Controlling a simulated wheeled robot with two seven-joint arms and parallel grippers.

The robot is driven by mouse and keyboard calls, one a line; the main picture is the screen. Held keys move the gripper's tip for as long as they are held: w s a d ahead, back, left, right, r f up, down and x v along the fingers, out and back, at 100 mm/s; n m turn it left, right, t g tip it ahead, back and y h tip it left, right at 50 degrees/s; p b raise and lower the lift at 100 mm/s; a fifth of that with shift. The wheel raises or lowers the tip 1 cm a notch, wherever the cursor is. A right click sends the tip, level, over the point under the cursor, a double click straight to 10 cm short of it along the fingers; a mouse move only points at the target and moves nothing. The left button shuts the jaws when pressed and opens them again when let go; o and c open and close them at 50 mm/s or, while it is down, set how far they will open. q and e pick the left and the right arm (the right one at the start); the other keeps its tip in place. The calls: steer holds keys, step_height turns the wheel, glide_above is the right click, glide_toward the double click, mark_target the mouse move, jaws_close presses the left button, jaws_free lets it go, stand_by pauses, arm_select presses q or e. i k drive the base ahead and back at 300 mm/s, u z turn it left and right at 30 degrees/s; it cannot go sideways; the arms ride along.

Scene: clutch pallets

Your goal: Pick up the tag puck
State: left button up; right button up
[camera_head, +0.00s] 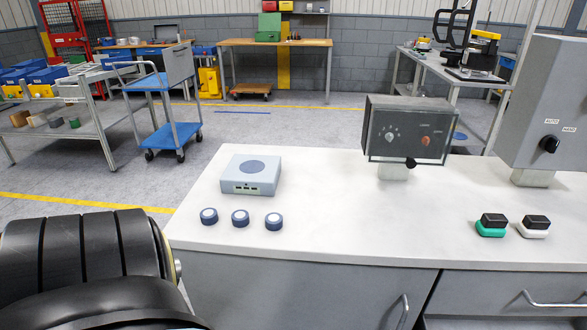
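Three small round pucks, dark blue with white tops, stand in a row near the front left of the white worktop. They are the left puck (209,216), the middle puck (240,217) and the right puck (274,221). They look alike, and I cannot tell which one the task means by the tag puck. Behind them sits a pale blue-grey box (237,186) with a darker round pad (252,167) on top and small ports on its front. Neither of my grippers shows. A black part of my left arm fills the lower left corner, beside the worktop.
The white worktop (330,215) is clear between the pucks and the right side. A dark control box (408,130) and a grey switch cabinet (545,100) stand on it. A green-based block (491,226) and a white-based block (534,227) lie at the right. Drawers are below.

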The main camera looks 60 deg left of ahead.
mark_target(208, 216)
steer(key=u, duration=2.4)
steer(key=k, duration=0.5)
steer(key=u, duration=1.05)
steer(key=i, duration=1.2)
steer(key=z, duration=0.95)
